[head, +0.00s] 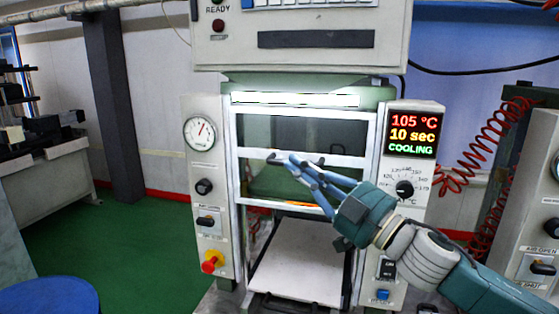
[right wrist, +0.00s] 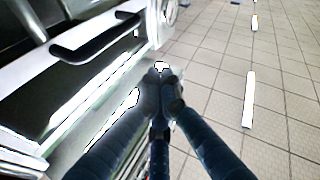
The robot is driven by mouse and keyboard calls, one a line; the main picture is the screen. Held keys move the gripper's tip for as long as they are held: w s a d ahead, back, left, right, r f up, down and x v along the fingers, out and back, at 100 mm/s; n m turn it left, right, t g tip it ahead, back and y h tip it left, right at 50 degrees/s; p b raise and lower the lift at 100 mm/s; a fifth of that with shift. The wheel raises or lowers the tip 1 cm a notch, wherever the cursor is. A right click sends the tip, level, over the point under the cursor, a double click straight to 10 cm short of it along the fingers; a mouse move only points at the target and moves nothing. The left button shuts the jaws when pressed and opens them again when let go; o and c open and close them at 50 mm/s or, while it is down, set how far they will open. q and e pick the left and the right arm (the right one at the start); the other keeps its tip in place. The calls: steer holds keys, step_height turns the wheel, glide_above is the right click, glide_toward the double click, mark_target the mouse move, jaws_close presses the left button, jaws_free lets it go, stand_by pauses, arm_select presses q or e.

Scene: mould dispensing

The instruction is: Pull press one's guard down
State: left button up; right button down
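The press one guard (head: 350,161) is a white-framed clear window on the front of the press. A dark handle (head: 274,157) runs along its cross bar, partly hidden by my fingers. The space below the guard is open and shows a pale plate. My right gripper (head: 297,165) is in front of the guard at handle height. In the right wrist view, its blue fingers (right wrist: 160,76) come together at the tips with nothing seen between them. The handle (right wrist: 95,39) is up and to the left of the fingertips, apart from them. My left gripper is out of view.
The left panel has a gauge (head: 200,133), knobs and a red-yellow stop button (head: 212,261). The right panel has a display (head: 412,134) reading 105 °C, 10 sec, COOLING. The pale plate (head: 300,262) sits low in front. Another machine panel (head: 535,200) stands at right.

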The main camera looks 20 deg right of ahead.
step_height(320, 180, up, 3)
steer(key=p, duration=0.6)
glide_above(273, 159)
steer(key=s+a, duration=0.3)
steer(key=d+f, duration=0.1)
steer(key=f, duration=0.1)
steer(key=d+f, duration=0.1)
steer(key=f, duration=0.1)
steer(key=shift+w+d, duration=0.2)
step_height(273, 159, down, 27)
steer(key=b, duration=1.8)
steer(key=shift+r, duration=0.15)
